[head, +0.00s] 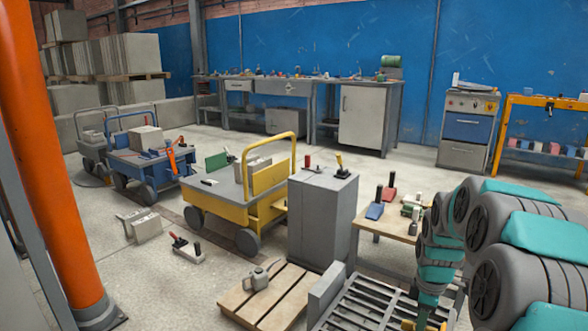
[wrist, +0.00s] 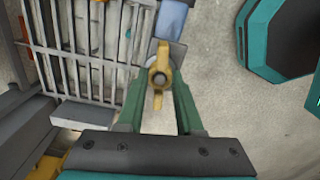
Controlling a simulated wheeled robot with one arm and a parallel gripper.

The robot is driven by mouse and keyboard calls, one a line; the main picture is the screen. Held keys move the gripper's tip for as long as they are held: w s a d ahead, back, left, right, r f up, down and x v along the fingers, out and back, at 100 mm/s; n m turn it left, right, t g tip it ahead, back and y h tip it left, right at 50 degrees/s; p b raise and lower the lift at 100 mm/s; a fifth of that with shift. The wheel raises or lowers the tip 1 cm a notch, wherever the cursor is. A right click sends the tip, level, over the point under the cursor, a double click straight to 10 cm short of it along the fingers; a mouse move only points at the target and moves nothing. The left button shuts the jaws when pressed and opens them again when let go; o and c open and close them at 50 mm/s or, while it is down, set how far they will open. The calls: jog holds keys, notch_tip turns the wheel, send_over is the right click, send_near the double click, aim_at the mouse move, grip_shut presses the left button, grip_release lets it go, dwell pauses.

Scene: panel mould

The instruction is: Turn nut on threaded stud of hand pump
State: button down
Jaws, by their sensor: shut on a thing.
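A yellow winged nut (wrist: 159,77) shows in the wrist view, with a round grey stud end at its middle. One wing points up and the other points down towards my gripper. My gripper (wrist: 160,90) has its two green fingers on either side of the nut and is shut on it. A grey plate and a blue part (wrist: 172,18) show behind the nut; I cannot tell how much of the hand pump they are. In the head view my gripper (head: 424,314) is low at the right, and a bit of yellow shows beside it at the bottom edge.
A slatted grey grate (head: 365,305) lies beside my gripper and also shows in the wrist view (wrist: 85,45). A small table (head: 388,222) with tools, a grey cabinet (head: 322,222) and a wooden pallet (head: 268,300) stand nearby. A yellow cart (head: 232,205) is further left.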

jog(key=shift+m, duration=1.7)
jog(key=shift+m, duration=1.7)
jog(key=m, duration=0.3)
jog(key=shift+c, duration=2.4)
grip_release()
